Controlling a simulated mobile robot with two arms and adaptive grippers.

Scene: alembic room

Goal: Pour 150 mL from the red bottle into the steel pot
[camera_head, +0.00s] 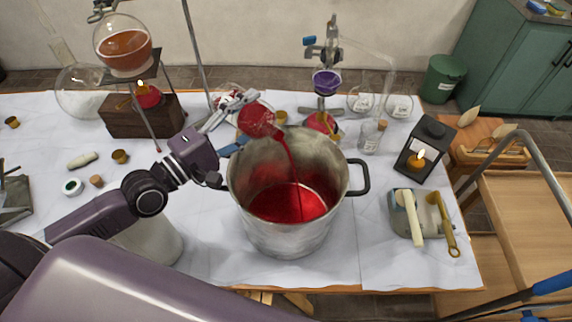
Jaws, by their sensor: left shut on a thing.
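The steel pot (284,234) stands on the white-covered table, with two dark side handles. Red liquid (288,202) lies in its bottom. My left gripper (240,103) reaches in from the left at the pot's far left rim and is shut on the red bottle (256,120). The bottle is tilted above the far rim, and a thin red stream runs from it down into the pot. The exact grip of the fingers on the bottle is small and partly hidden. No level marks can be read. My right gripper is not in view.
A round flask of amber liquid (123,47) sits on a stand over a flame at the back left. A black lantern (426,147) and a grey block with tools (417,216) stand right of the pot. Small corks and jars lie at left. Glassware crowds the back.

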